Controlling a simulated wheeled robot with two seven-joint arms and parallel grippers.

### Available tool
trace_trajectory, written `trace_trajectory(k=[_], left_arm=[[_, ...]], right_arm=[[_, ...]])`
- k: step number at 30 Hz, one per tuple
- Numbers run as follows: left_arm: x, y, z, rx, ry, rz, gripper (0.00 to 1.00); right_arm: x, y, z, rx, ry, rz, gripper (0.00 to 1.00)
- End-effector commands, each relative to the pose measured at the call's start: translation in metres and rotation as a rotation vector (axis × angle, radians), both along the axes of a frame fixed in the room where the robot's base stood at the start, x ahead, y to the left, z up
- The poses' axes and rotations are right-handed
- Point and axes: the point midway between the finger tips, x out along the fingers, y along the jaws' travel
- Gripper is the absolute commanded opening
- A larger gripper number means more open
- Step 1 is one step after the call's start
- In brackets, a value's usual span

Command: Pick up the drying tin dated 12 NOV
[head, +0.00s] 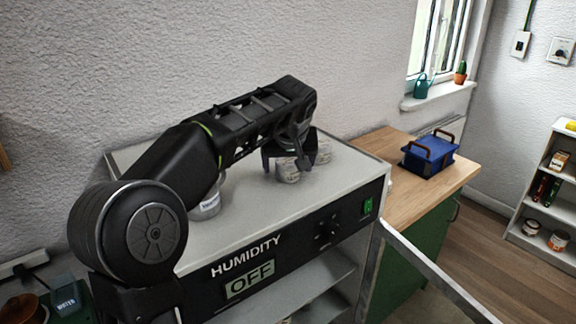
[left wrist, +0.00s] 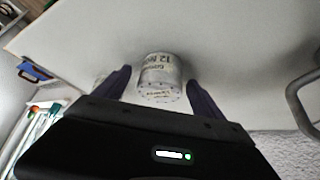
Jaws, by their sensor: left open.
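A pale round tin (left wrist: 160,72) with a printed label reading "12 N…" sits between the fingers of my left gripper (left wrist: 158,92) in the left wrist view. The gripper is open, with a finger on each side of the tin. In the head view the same gripper (head: 289,160) reaches down over the cabinet top, and the tin (head: 288,172) shows just below it. My right gripper is not in view.
The tins stand on a grey cabinet (head: 245,215) whose panel reads "HUMIDITY OFF". Its door (head: 430,270) stands open at the right. A blue caddy (head: 428,156) sits on the wooden counter (head: 375,147). The wall is close behind the cabinet.

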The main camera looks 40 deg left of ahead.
Motion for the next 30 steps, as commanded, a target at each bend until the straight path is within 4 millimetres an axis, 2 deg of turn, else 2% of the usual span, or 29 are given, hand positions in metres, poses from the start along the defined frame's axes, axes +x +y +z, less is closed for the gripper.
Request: trace_trajectory(k=[17,30], left_arm=[[0.0001,0.0002,-0.0006,0.001,-0.001,0.0,0.8],[0.0001,0.0002,-0.0006,0.0,0.0,0.0,0.44]], right_arm=[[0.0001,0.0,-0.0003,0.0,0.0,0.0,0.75],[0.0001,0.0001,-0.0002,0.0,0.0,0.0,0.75]])
